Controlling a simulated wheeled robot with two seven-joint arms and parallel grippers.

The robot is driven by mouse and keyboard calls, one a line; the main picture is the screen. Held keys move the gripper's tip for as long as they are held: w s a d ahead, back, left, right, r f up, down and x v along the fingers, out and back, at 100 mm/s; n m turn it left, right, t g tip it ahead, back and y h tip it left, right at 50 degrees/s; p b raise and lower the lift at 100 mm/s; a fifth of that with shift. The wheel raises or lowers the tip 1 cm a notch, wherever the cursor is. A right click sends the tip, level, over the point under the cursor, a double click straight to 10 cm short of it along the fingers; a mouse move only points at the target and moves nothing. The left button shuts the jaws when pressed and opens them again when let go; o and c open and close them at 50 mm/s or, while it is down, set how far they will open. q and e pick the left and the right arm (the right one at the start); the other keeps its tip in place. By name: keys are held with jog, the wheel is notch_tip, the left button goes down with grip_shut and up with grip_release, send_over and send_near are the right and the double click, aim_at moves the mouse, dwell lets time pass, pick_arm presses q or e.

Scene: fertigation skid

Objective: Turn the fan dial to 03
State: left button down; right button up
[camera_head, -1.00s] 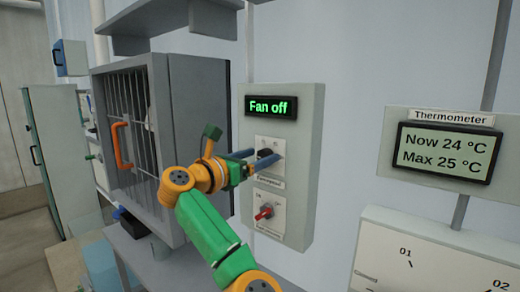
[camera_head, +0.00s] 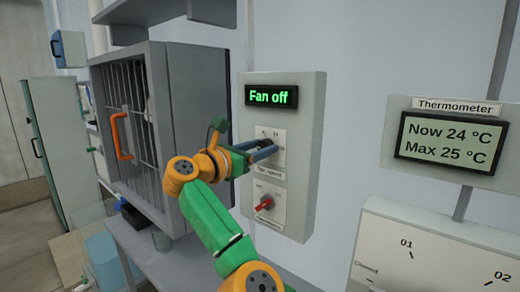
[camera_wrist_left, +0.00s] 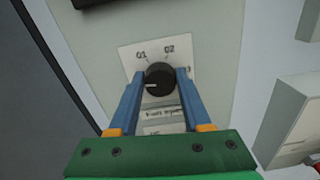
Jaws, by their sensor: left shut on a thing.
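The fan dial (camera_wrist_left: 160,80) is a round black knob on a white plate in the left wrist view, with marks 01 and 02 above it. Its pale pointer line is on its left side, below 01. My left gripper (camera_head: 272,150) has its blue fingers on either side of the knob and is shut on it. The gripper also shows in the left wrist view (camera_wrist_left: 161,88). The fingers hide most of the knob in the head view. The display (camera_head: 271,96) above reads "Fan off". My right gripper is not in view.
A red switch (camera_head: 265,203) sits below the dial on the same grey panel (camera_head: 305,190). A thermometer display (camera_head: 448,143) is to the right, above a white board (camera_head: 430,245) marked 01 and 02. A barred cabinet (camera_head: 135,110) stands to the left.

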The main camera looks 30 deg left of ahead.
pick_arm(q)
jog(key=m+b, duration=0.1)
jog(key=m, duration=0.3)
jog(key=shift+f+m+b, duration=0.2)
jog(key=shift+m+b, duration=0.4)
jog(key=shift+m, duration=14.7)
